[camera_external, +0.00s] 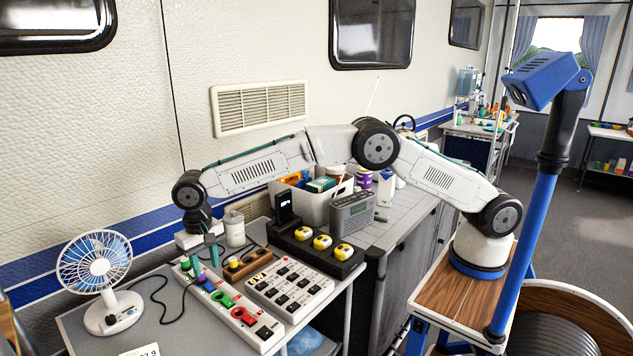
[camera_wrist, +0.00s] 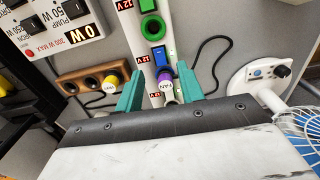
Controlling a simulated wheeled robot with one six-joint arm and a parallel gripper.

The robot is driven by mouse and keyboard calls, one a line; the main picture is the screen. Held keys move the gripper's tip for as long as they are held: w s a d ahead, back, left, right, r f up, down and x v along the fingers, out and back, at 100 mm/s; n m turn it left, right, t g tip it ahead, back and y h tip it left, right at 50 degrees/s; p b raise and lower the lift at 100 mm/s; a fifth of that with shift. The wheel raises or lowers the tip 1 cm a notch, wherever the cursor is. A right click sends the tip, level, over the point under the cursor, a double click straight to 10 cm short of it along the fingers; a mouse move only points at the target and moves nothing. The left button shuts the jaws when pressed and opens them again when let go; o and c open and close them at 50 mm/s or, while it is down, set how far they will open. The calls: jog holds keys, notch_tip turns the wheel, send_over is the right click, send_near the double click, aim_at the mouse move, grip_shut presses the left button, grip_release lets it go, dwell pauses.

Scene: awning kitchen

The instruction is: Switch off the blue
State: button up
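A long white power strip (camera_external: 268,332) with coloured switches and plugs lies on the grey table. Its blue switch (camera_wrist: 160,56) sits between a green ring plug (camera_wrist: 151,27) and a purple-and-white plug marked FAN (camera_wrist: 166,84). My gripper (camera_wrist: 160,72) has two teal fingers, apart, one on each side of the strip, with the FAN plug between them. The blue switch shows just beyond the fingertips. In the external view my gripper (camera_external: 205,262) points down over the strip's far end. Whether the fingers touch anything, I cannot tell.
A white desk fan (camera_external: 98,268) stands left of the strip, with a black cord beside it. A labelled white switch box (camera_external: 290,287), a brown socket block (camera_external: 245,264) and a black charger with yellow items (camera_external: 315,252) stand to the right.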

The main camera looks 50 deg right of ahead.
aim_at(210, 288)
notch_tip(210, 288, down, 6)
dwell(0.4)
grip_shut()
